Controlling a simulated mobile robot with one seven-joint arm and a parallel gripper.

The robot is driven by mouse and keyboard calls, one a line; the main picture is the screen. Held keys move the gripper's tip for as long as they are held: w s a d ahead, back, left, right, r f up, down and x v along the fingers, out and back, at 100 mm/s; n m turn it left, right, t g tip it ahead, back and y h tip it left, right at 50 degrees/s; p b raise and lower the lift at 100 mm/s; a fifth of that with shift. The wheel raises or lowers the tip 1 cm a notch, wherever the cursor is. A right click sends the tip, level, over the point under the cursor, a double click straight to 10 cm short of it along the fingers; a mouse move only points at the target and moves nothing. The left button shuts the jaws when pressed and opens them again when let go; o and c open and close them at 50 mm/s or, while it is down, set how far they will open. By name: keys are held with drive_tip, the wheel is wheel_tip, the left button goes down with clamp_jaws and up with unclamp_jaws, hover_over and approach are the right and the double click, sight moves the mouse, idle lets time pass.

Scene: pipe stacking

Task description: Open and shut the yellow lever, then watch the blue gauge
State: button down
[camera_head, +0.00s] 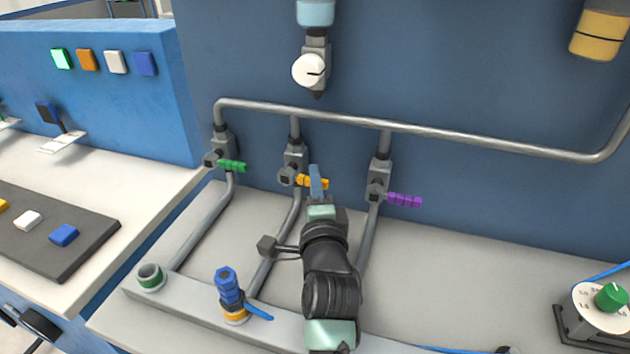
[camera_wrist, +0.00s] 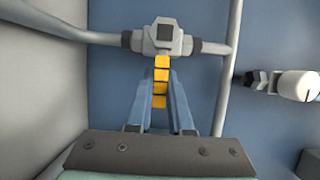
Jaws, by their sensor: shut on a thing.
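The yellow lever (camera_head: 306,181) sticks out to the right from the middle valve (camera_head: 294,164) on the pipes. In the wrist view the lever (camera_wrist: 161,80) runs from the grey valve body (camera_wrist: 162,37) down between my two blue fingers. My gripper (camera_head: 317,182) is shut on the lever, with a finger on each side of it. A white round gauge (camera_head: 309,71) hangs above the pipes under a light-blue cylinder (camera_head: 316,13). I cannot make out a gauge that is clearly blue.
A green lever (camera_head: 232,166) is to the left and a purple lever (camera_head: 404,200) to the right. A blue fitting (camera_head: 228,288) stands at the front left of my arm. A green-knobbed dial (camera_head: 609,297) sits at far right. Counter between the purple lever and dial is clear.

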sight(299, 176)
idle(0.7)
wheel_tip(299, 176, up, 2)
drive_tip(key=n+g+p, duration=0.1)
drive_tip(key=n+p, duration=0.1)
drive_tip(key=p, duration=0.4)
drive_tip(key=shift+r+n, duration=0.2)
drive_tip(key=shift+n, duration=0.2)
drive_tip(key=n+p, duration=0.1)
drive_tip(key=p, duration=0.1)
drive_tip(key=r+n+g+h+p, duration=0.1)
drive_tip(key=p, duration=0.1)
drive_tip(key=shift+w+a, duration=0.1)
drive_tip(key=shift+a, duration=0.2)
drive_tip(key=shift+w+a+r+n+g+h+p, duration=0.1)
drive_tip(key=shift+a+r+n+g+h+p, duration=0.25)
drive_tip(key=shift+n+p, duration=0.65)
drive_tip(key=n, duration=0.1)
drive_tip(key=a+n+g+h+p, duration=0.1)
drive_tip(key=r+p, duration=0.1)
drive_tip(key=shift+w+a+n+g+h, duration=0.25)
drive_tip(key=shift+n+h, duration=0.1)
drive_tip(key=shift+n, duration=0.05)
drive_tip(key=shift+w+a+r+n+g+h+b, duration=0.1)
drive_tip(key=shift+w+a+n+g+h+b, duration=0.15)
drive_tip(key=shift+a+n+h, duration=0.55)
drive_tip(key=shift+w+a+r+n+g+h+b, duration=0.15)
drive_tip(key=shift+a+n+h+b, duration=0.2)
drive_tip(key=shift+n, duration=0.75)
